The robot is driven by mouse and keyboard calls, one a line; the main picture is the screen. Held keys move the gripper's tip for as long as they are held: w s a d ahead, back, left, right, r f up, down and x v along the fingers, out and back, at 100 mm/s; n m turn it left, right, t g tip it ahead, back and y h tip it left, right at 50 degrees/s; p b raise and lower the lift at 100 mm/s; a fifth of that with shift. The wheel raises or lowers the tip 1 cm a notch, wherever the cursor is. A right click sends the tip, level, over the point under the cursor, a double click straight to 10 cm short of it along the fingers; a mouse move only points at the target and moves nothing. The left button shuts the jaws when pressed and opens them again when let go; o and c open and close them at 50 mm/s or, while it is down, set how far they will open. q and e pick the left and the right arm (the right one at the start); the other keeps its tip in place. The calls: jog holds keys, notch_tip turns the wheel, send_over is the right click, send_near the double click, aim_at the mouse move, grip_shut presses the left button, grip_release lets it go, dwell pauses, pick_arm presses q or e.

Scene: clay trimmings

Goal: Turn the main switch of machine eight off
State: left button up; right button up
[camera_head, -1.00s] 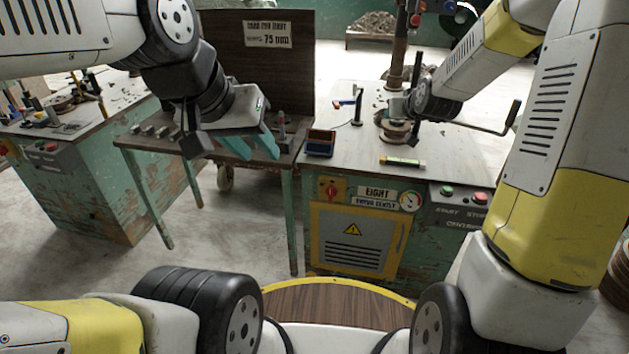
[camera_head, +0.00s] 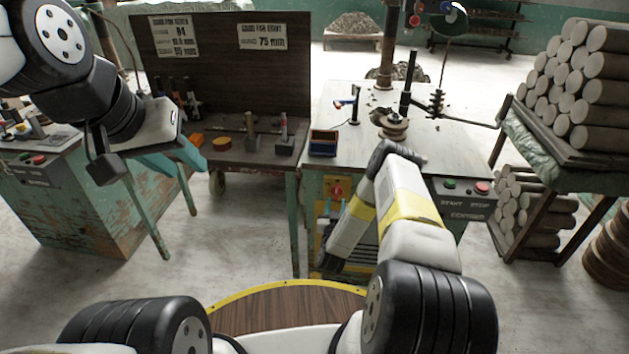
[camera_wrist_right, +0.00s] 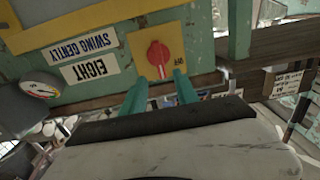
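The main switch is a red rotary knob (camera_head: 336,187) on a yellow plate at the upper left of machine eight's green front. In the right wrist view the red knob (camera_wrist_right: 158,54) shows with a light mark at one end and a small label beside it. My right gripper (camera_wrist_right: 160,77) is open, its teal fingers apart and their tips close to the knob, with nothing between them. In the head view my right gripper (camera_head: 331,208) is small, just in front of the plate. My left gripper (camera_head: 180,160) is open and empty, left of the machine.
The sign EIGHT (camera_wrist_right: 92,67) and a gauge (camera_wrist_right: 40,85) sit on the same panel. Green and red buttons (camera_head: 466,187) are at its right. A tool bench (camera_head: 235,152) stands to the left, a rack of clay logs (camera_head: 570,90) to the right. A crank bar (camera_head: 470,122) sticks out above.

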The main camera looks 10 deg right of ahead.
aim_at(336, 194)
jog(key=x, duration=0.4)
jog(key=f+x, duration=0.1)
jog(key=x, duration=0.1)
jog(key=shift+w, duration=0.35)
grip_shut()
